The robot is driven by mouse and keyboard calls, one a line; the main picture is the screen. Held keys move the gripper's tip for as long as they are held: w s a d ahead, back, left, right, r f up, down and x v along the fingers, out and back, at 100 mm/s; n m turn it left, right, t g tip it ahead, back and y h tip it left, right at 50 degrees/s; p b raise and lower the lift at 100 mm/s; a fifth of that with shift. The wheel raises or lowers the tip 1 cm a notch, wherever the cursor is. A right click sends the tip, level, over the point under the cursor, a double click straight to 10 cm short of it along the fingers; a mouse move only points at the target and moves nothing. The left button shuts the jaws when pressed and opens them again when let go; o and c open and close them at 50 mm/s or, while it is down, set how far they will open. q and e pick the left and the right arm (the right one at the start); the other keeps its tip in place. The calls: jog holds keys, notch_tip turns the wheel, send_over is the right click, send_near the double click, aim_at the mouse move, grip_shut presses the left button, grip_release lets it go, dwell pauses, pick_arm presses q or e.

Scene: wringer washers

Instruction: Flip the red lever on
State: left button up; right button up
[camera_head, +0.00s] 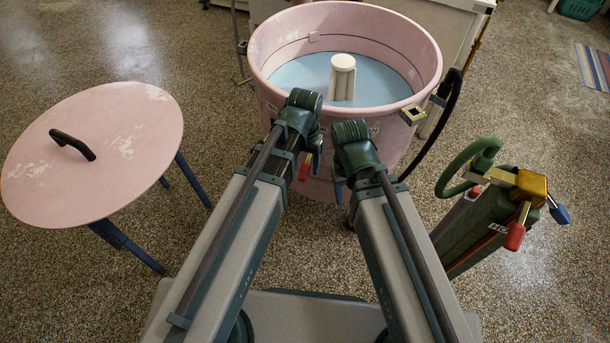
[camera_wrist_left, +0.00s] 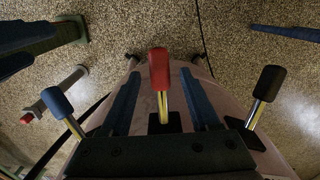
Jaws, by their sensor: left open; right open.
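The red lever (camera_wrist_left: 159,72) is a red-tipped metal stick on the pink washer tub (camera_head: 262,58). It stands between a blue lever (camera_wrist_left: 57,103) and a black lever (camera_wrist_left: 268,84) in the left wrist view. My left gripper (camera_wrist_left: 160,80) is open, with its blue fingers on either side of the red lever and gaps showing. In the head view a red tip (camera_head: 305,168) shows below my left wrist, at the tub's front. My left fingers are mostly hidden there. My right gripper (camera_head: 341,188) hangs low at the tub's front, largely hidden by its wrist.
A round pink lid table (camera_head: 100,120) with a black handle stands at left. At right a green wringer unit (camera_head: 480,225) carries its own red lever (camera_head: 515,236) and blue lever (camera_head: 560,214). A black hose curves beside the tub. The speckled floor is open between them.

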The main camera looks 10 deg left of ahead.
pick_arm(q)
jog(key=shift+f+b, duration=0.5)
jog(key=shift+f, duration=0.45)
jog(key=shift+c, duration=0.3)
grip_shut()
dwell(0.4)
jog(key=shift+r, duration=0.1)
